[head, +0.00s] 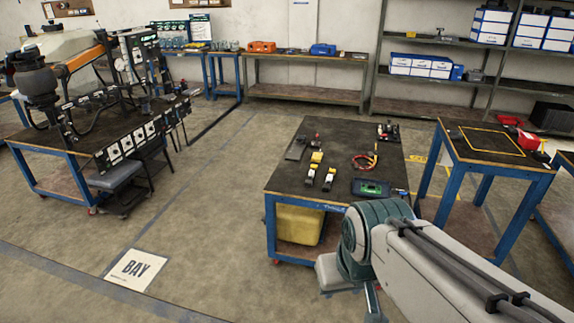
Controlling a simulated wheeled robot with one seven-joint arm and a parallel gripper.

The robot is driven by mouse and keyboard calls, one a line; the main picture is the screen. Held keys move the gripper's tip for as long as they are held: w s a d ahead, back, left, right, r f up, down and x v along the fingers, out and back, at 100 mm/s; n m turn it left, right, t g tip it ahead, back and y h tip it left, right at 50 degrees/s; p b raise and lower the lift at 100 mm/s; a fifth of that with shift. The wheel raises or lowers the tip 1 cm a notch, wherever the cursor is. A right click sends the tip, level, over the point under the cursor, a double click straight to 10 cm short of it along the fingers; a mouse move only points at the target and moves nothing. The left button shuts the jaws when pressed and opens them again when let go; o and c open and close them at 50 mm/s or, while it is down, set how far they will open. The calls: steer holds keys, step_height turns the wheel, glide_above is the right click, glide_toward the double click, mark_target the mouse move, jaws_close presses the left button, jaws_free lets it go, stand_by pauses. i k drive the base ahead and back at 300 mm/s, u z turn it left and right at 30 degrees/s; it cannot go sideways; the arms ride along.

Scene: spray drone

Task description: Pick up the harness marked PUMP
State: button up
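A thin looped cable in red and yellow (366,161) lies on the dark top of the blue-framed table (345,140) in the middle. It looks like a wire harness, but I cannot read any PUMP marking on it. My arm reaches in from the lower right and bends at a teal joint in front of this table's near edge. My gripper cannot be made out; the arm's far end is low, below the table top and partly hidden.
The table also holds a green circuit board (371,188), yellow-and-black parts (328,179) and a black tool (296,147). A yellow bin (299,224) sits underneath. A second blue table (492,142) stands right, a drone bench (60,170) left. Floor between is clear.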

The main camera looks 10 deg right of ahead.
mark_target(309, 182)
steer(key=u, duration=0.15)
steer(key=i, duration=1.8)
steer(key=z, duration=0.3)
steer(key=i, duration=1)
steer(key=z, duration=0.25)
